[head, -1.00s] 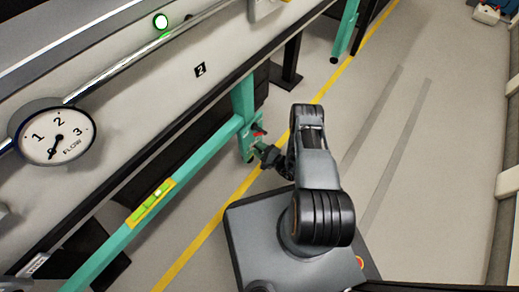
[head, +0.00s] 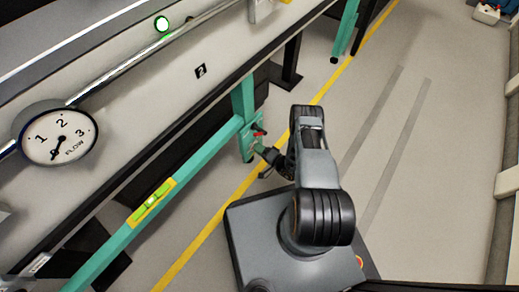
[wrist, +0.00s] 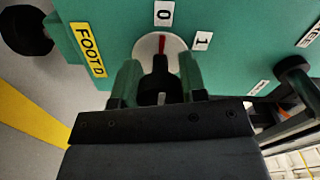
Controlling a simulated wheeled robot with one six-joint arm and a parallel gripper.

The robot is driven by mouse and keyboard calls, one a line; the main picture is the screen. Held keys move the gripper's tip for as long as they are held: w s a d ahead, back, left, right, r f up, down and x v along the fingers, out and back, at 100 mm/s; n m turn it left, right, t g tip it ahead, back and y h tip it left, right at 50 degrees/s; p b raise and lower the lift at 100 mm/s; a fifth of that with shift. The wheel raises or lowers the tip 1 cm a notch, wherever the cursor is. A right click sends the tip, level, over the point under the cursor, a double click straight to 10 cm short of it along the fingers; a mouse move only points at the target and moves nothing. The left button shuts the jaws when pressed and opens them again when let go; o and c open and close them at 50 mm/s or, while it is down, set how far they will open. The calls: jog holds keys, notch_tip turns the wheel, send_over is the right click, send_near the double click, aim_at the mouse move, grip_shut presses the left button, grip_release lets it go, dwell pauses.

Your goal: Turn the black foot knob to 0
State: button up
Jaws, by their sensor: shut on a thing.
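The black foot knob (wrist: 160,78) sits on a green panel (wrist: 235,45) in the wrist view. My gripper (wrist: 160,72) is shut on it, one finger on each side. Behind the knob is a pale round dial with a red pointer (wrist: 162,44). The pointer points up toward the "0" label (wrist: 164,14), and the "1" label (wrist: 202,41) is to its right. A yellow label (wrist: 88,49) reads "FOOT D". In the head view my gripper (head: 263,152) is at the green leg's foot, and the knob is too small to make out.
A green rail carries a yellow spirit level (head: 150,201). A flow gauge (head: 58,137) and a lit green lamp (head: 162,24) are at upper left. A black round part (wrist: 27,30) is at the wrist view's left. Open floor (head: 430,150) lies to the right.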

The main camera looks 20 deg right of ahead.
jog(key=shift+w, duration=0.1)
dwell(0.3)
jog(key=o, duration=0.9)
jog(key=shift+o, duration=0.2)
jog(key=shift+d, duration=0.1)
